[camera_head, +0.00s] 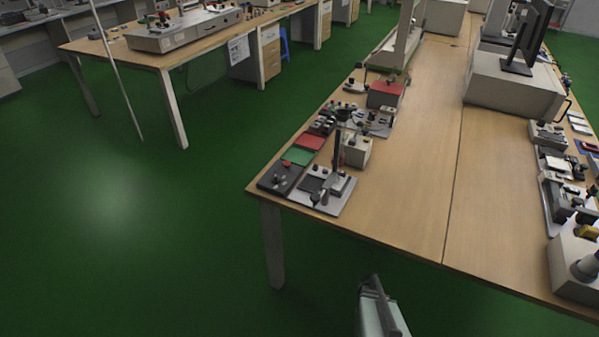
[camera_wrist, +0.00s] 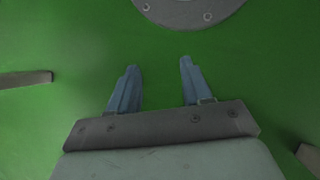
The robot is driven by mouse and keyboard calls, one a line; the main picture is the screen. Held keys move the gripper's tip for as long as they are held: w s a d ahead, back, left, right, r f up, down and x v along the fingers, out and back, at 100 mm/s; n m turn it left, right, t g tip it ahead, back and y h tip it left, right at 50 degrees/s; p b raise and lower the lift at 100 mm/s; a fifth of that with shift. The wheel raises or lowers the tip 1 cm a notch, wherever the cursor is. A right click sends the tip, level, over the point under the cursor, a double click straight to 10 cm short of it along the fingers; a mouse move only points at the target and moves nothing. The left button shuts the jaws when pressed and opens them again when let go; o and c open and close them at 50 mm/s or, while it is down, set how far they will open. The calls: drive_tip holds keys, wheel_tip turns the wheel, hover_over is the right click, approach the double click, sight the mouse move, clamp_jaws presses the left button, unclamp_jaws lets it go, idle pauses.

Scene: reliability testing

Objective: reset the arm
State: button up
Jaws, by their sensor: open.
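My gripper (camera_wrist: 158,68) shows in the wrist view with two blue-grey fingers spread apart. It is open, with nothing between the fingers, only green floor behind them. In the head view part of my arm (camera_head: 380,308) shows at the bottom edge, below and in front of the near table edge. The fingertips cannot be made out there. The arm is over the green floor and apart from the wooden table (camera_head: 415,170).
A test stand (camera_head: 338,165) and several small devices line the table's left side. A large light box (camera_head: 512,85) with a monitor (camera_head: 528,38) stands at the right. The table's middle is clear. Another bench (camera_head: 130,52) is at the far left. Open green floor (camera_head: 120,250) lies left.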

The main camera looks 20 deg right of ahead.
drive_tip(key=s+a+r+n, duration=0.2)
drive_tip(key=s+a, duration=0.1)
drive_tip(key=a, duration=0.7)
drive_tip(key=s+a+r+n, duration=0.2)
drive_tip(key=s+a+n, duration=0.1)
drive_tip(key=a, duration=0.8)
drive_tip(key=shift+r+h, duration=0.3)
drive_tip(key=shift+h, duration=0.1)
